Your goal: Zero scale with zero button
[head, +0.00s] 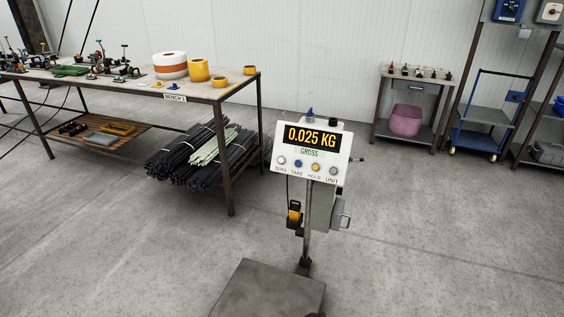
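The scale's white display head (313,152) stands on a post in the middle of the head view, facing me. Its screen (310,136) reads 0.025 KG, with GROSS below it. A row of round buttons runs under the screen. The zero button (282,162) is the leftmost, pale, with ZERO printed under it. To its right are the blue TARE button (298,164), the yellow HOLD button (315,167) and the grey UNIT button (333,171). The dark scale platform (268,290) lies low at the post's foot, and its visible part looks empty. My gripper is not in view.
A workbench (220,92) with tape rolls and tools stands at the left, bundles of dark rods (190,165) on its lower shelf. A small table (410,80) with a pink tub (405,120) stands behind right. Concrete floor around the scale is mostly clear.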

